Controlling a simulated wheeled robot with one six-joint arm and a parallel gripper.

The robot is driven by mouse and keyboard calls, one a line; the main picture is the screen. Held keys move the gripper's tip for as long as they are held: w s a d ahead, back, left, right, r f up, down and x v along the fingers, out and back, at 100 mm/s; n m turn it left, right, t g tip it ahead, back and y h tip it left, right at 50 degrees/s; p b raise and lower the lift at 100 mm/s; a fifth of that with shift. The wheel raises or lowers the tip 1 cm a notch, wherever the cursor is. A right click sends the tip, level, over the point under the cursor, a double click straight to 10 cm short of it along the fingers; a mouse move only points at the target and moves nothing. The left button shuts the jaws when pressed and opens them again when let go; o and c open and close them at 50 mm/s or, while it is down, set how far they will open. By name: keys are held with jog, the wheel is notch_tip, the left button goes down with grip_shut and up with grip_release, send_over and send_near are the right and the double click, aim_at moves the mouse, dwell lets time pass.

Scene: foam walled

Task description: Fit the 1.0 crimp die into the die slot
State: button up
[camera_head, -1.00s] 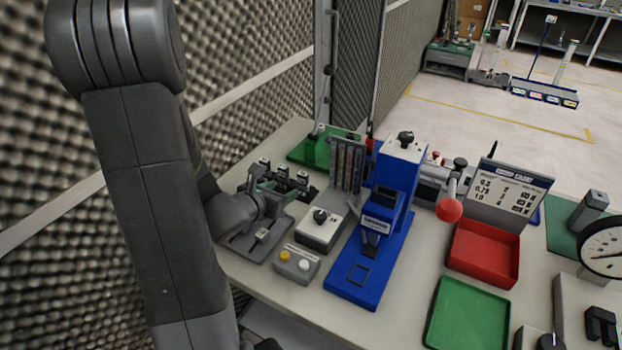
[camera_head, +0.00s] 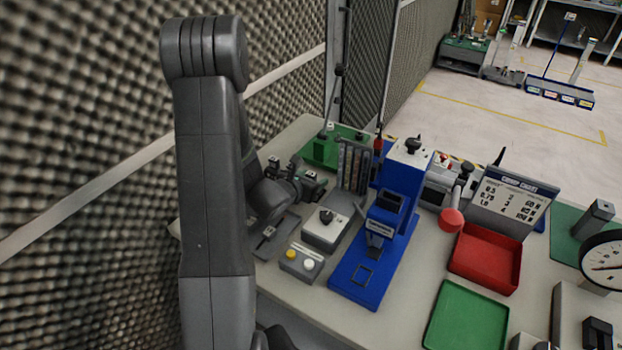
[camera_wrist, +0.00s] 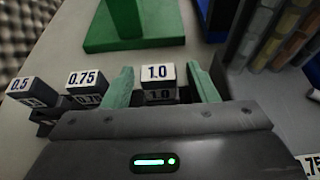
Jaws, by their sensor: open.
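The 1.0 crimp die (camera_wrist: 158,76) is a small block with a white top and a "1.0" label, in the wrist view. My gripper (camera_wrist: 161,86) is open, with one green finger on each side of this die. I cannot tell whether either finger touches it. In the head view my gripper (camera_head: 308,182) is at the die rack, partly hidden by my arm. I cannot tell whether this outline is the die slot.
The 0.75 die (camera_wrist: 86,78) and 0.5 die (camera_wrist: 20,86) stand left of the 1.0 die. Red (camera_head: 487,258) and green (camera_head: 467,318) trays are to the right.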

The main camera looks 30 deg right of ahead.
jog(key=shift+w+d+f, duration=0.25)
jog(key=shift+w+d, duration=0.05)
jog(key=shift+d, duration=0.25)
jog(key=c, duration=1)
jog(key=shift+r, duration=0.15)
